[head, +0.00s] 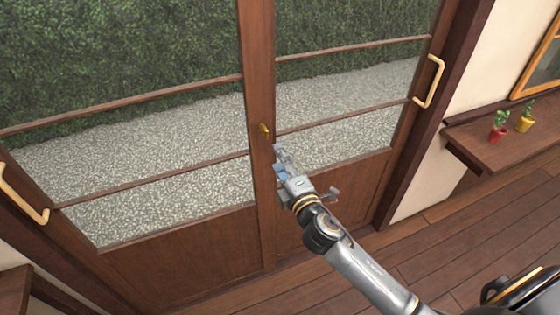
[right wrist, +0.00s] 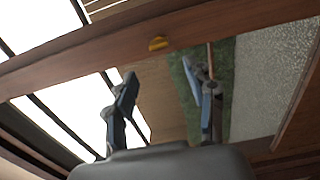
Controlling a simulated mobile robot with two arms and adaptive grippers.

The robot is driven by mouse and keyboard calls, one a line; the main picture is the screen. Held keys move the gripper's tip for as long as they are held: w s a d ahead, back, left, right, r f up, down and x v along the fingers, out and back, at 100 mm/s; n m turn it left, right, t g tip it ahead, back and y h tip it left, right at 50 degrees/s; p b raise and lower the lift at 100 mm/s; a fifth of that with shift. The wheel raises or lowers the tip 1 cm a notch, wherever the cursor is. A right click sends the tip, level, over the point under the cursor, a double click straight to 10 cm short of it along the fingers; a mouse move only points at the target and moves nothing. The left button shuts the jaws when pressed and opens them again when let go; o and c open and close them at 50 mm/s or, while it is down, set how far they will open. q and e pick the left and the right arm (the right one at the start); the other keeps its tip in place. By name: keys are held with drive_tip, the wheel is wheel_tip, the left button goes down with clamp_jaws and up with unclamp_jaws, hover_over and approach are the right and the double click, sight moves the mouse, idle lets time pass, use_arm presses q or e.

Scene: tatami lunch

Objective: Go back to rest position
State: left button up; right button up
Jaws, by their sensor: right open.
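My right gripper (head: 281,160) is stretched out toward the middle of the wooden double door (head: 259,90) in the head view. It is open and holds nothing. Just beyond its tips is a small brass latch (head: 264,130) on the centre post. In the right wrist view my right gripper (right wrist: 165,85) shows two fingers spread apart with empty space between them. The latch (right wrist: 158,43) shows above and beyond the fingers, apart from them. The door panels look closed in the head view. My left gripper is not in view.
Curved handles sit on the left door (head: 22,196) and right door (head: 432,82). A wall shelf (head: 505,140) at the right bears a red-potted cactus (head: 499,127) and a yellow-potted cactus (head: 526,116). The wooden floor (head: 440,245) at the right has free room.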

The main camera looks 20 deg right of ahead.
drive_tip(key=s+d+f+m+g, duration=0.1)
drive_tip(key=s+f+m+g, duration=0.2)
drive_tip(key=f, duration=0.9)
drive_tip(key=s+d+f+m+g+h+b, duration=0.1)
drive_tip(key=s+d+f+m+g, duration=0.3)
drive_tip(key=f, duration=0.8)
drive_tip(key=s+a+f+g, duration=0.1)
drive_tip(key=s+f, duration=0.4)
drive_tip(key=f, duration=0.7)
drive_tip(key=s+f+m+g+b, duration=0.1)
drive_tip(key=s+f+m+g, duration=0.3)
drive_tip(key=s+f, duration=0.95)
drive_tip(key=s+f+m+g, duration=0.2)
drive_tip(key=s+f, duration=0.2)
drive_tip(key=s, duration=0.7)
drive_tip(key=s+f+m+g, duration=0.3)
drive_tip(key=s+f, duration=0.2)
drive_tip(key=s, duration=0.7)
drive_tip(key=shift+s+a+b, duration=0.2)
drive_tip(key=shift+b, duration=0.15)
drive_tip(key=shift+f, duration=0.1)
drive_tip(key=shift+c, duration=0.4)
